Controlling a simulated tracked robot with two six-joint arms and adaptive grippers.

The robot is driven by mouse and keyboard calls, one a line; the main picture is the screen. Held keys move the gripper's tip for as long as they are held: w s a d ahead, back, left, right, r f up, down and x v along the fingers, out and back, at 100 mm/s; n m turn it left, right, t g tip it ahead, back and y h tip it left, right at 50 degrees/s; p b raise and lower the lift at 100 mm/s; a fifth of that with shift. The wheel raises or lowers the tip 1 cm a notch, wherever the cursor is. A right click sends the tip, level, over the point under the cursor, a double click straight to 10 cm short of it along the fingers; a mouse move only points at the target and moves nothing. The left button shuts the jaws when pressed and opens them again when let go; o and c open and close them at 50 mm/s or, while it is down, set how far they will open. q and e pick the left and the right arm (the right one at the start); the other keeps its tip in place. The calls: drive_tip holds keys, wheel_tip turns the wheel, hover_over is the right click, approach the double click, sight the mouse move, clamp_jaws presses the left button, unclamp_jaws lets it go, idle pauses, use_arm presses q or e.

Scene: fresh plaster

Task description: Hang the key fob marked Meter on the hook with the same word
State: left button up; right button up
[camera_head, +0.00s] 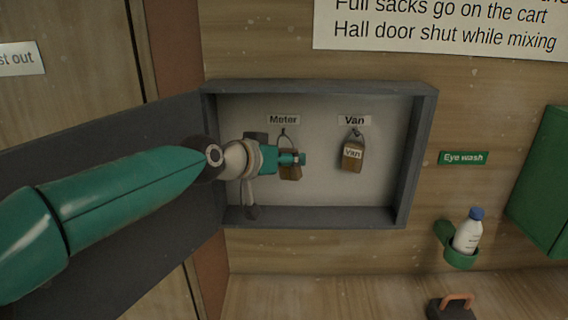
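A shallow grey key cabinet (320,87) hangs on the wall with its door open to the left. Inside, a label reading Meter (283,119) sits above a hook (283,132), and a label reading Van (354,120) is to its right. A brown fob (291,172) is below the Meter hook, its upper part and any word covered by my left gripper (300,159). The fingers are at the fob, but their gap is hidden. A brown fob marked Van (352,154) hangs under the Van label. My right gripper is out of view.
A grey strip with a dark end (252,212) hangs below my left wrist, unclear what. Right of the cabinet are an eye wash sign (463,158), a white bottle (467,235) in a green holder and a green box (543,185). The cabinet's raised rim surrounds the work area.

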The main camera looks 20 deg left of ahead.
use_arm(q)
drive_tip(key=shift+w+a+f, duration=0.2)
drive_tip(key=shift+w+a, duration=0.05)
drive_tip(key=shift+w, duration=0.6)
drive_tip(key=shift+w+a+f, duration=0.2)
drive_tip(key=shift+w, duration=0.6)
drive_tip(key=shift+w+a+f, duration=0.2)
drive_tip(key=shift+w+a, duration=0.05)
drive_tip(key=shift+w, duration=0.6)
drive_tip(key=o, duration=1.3)
